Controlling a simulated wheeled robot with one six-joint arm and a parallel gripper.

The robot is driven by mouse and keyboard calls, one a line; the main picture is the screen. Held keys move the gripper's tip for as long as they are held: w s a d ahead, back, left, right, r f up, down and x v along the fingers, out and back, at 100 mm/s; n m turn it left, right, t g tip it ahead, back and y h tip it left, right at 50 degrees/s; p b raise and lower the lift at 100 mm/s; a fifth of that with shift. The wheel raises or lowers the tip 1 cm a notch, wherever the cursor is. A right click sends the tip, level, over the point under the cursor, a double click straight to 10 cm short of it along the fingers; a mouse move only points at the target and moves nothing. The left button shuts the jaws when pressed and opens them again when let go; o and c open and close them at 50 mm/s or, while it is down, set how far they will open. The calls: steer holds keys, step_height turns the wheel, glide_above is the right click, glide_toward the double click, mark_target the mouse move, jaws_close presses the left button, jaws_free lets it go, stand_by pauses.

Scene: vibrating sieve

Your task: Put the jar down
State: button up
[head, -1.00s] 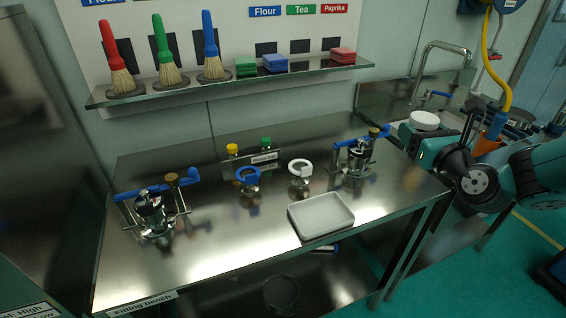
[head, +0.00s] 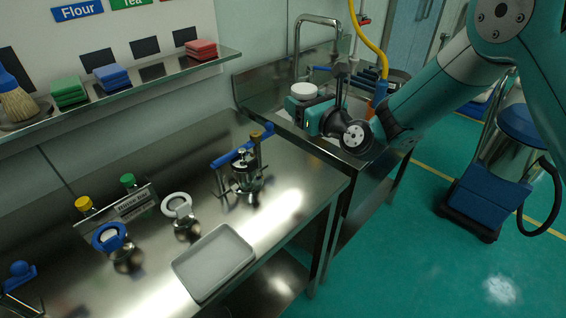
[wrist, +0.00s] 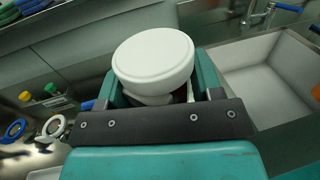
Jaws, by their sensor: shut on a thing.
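The jar with a round white lid (head: 303,90) is held in my gripper (head: 318,112), above the sink bench at the centre of the head view. In the wrist view the white lid (wrist: 153,58) faces the camera and stands between the teal and black jaws of my gripper (wrist: 158,98). The jar looks about upright. Most of its body is hidden by the lid and the jaws.
The sink basin (wrist: 275,85) is to the right in the wrist view. The steel filling bench holds a grey tray (head: 214,262), a clamped vessel with a blue handle (head: 246,172) and blue (head: 110,238) and white (head: 178,206) ring-handled items. A tap (head: 318,20) rises behind the sink.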

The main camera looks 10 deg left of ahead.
step_height(320, 180, down, 18)
steer(key=shift+r+b, duration=0.2)
steer(key=shift+b, duration=0.1)
steer(key=shift+f, duration=0.15)
steer(key=o, duration=0.9)
steer(key=shift+o, duration=0.2)
